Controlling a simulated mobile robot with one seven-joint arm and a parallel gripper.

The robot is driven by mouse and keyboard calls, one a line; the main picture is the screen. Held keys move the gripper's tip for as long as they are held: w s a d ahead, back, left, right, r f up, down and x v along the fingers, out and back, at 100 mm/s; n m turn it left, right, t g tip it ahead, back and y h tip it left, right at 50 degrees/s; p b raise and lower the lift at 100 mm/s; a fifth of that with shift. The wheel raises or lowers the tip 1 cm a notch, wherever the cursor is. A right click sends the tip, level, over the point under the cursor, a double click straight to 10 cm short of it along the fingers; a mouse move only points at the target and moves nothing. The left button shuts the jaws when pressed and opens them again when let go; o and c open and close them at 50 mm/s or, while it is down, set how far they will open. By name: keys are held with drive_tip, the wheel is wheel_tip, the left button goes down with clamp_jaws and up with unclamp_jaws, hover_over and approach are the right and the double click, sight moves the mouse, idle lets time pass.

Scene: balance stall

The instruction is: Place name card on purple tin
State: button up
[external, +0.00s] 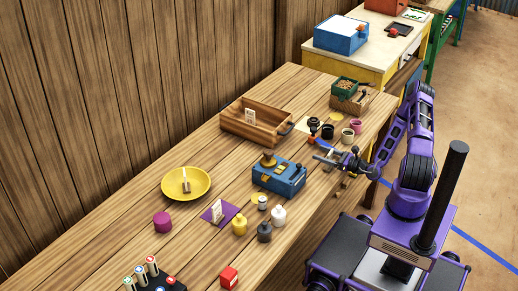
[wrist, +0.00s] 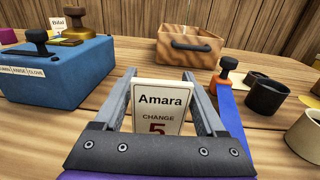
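My gripper (external: 322,157) is over the right edge of the table, to the right of the blue box. In the wrist view, my gripper (wrist: 160,82) has its fingers along both side edges of a white name card (wrist: 160,99) reading "Amara CHANGE 5". The card is upright and appears held; its lower part is hidden by the gripper body. A purple-magenta round tin (external: 162,222) stands at the front left of the table, far from my gripper, with nothing on it. A purple edge (wrist: 8,38) shows at the far left of the wrist view.
A blue box (external: 279,177) with a knob stands between my gripper and the tin. A yellow plate (external: 171,181) bears a card, as does a purple mat (external: 208,217). Small bottles (external: 264,232) stand near the mat. A wooden crate (external: 236,126) and cups (external: 348,136) are farther back.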

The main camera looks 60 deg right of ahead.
clamp_jaws()
wheel_tip(320, 180, up, 10)
drive_tip(key=p, duration=0.1)
idle(0.6)
